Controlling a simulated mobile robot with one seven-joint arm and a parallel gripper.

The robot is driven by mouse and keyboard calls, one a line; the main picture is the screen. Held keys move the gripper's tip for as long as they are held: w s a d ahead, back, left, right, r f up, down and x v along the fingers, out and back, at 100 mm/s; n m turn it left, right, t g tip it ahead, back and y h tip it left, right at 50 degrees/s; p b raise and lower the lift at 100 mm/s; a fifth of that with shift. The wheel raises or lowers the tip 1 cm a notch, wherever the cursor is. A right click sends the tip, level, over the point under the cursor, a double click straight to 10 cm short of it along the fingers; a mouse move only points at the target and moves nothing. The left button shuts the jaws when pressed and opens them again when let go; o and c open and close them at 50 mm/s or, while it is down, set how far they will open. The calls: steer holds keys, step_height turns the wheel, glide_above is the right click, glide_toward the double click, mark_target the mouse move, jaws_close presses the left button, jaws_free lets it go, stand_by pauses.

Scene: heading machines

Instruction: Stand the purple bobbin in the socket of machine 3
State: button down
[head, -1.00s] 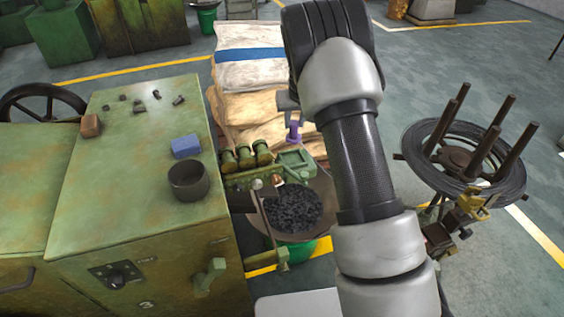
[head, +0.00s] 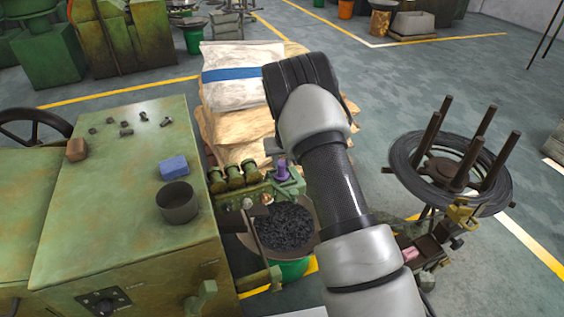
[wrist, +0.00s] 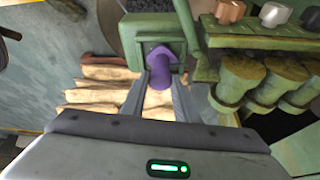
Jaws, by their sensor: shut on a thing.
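The purple bobbin (head: 282,170) is upright at the green socket block (head: 292,187) on the side of the green machine (head: 130,200). In the wrist view, my gripper (wrist: 162,92) is shut on the bobbin (wrist: 160,66), with one finger on each side. The bobbin's far end lies over the square green socket block (wrist: 150,30). I cannot tell whether it is seated or just above. In the head view my gripper is mostly hidden behind my arm. The machine's number is not readable.
Several green cylinders (head: 238,178) stand close beside the socket. A pan of dark pieces (head: 285,228) is below it. Stacked sacks (head: 240,95) are behind. A wire coil stand (head: 450,170) is to the right. A blue block (head: 174,167) and dark cup (head: 177,201) rest on the machine top.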

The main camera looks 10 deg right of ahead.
steer(key=shift+f, duration=0.2)
steer(key=c, duration=1.4)
jaws_free()
steer(key=shift+r, duration=0.1)
